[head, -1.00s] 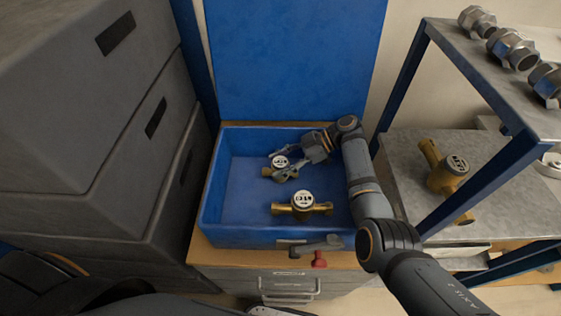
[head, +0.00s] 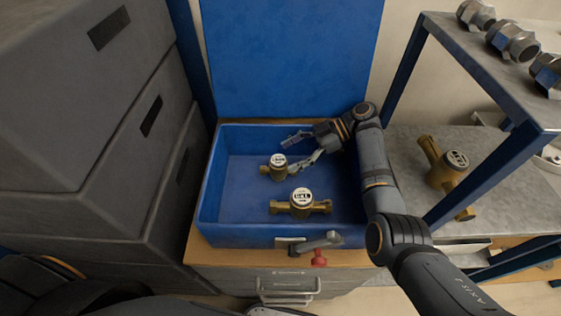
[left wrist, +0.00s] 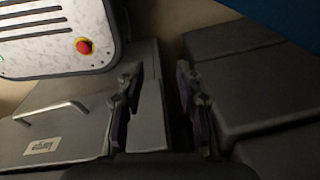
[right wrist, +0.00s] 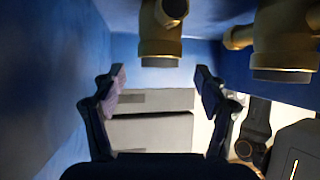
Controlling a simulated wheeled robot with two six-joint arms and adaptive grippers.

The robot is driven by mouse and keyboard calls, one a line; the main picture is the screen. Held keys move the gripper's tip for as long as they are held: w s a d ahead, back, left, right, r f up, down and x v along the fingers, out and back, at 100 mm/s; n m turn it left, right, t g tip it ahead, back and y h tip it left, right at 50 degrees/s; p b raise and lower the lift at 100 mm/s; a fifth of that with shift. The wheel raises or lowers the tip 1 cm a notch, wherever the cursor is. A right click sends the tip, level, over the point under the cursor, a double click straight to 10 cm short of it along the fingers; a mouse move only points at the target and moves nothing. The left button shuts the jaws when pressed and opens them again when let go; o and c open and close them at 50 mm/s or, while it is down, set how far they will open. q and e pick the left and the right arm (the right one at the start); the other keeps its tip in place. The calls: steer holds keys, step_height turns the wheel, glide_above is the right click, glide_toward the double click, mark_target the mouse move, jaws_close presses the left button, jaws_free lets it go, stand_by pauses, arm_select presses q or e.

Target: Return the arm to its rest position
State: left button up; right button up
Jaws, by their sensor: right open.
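My right gripper (head: 304,148) is open and empty inside the blue bin, just right of the farther brass water meter (head: 279,168). That meter stands on the bin floor, apart from the gripper's palm. A second brass meter (head: 301,206) stands nearer the front of the bin. In the right wrist view the open fingers (right wrist: 160,85) have nothing between them, and brass meters (right wrist: 160,40) show beyond them at the top. My left gripper (left wrist: 157,100) shows in the left wrist view with its fingers apart and nothing between them. It cannot be made out in the head view.
The blue bin (head: 225,235) sits on a wooden-topped cabinet with a red knob (head: 319,258) in front. A metal rack (head: 415,75) at the right holds several steel fittings, with another brass meter (head: 449,170) below. Grey stacked boxes (head: 95,130) fill the left.

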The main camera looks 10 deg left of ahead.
steer(key=shift+v, duration=1.2)
steer(key=shift+w+d+r, duration=0.1)
steer(key=shift+d, duration=0.05)
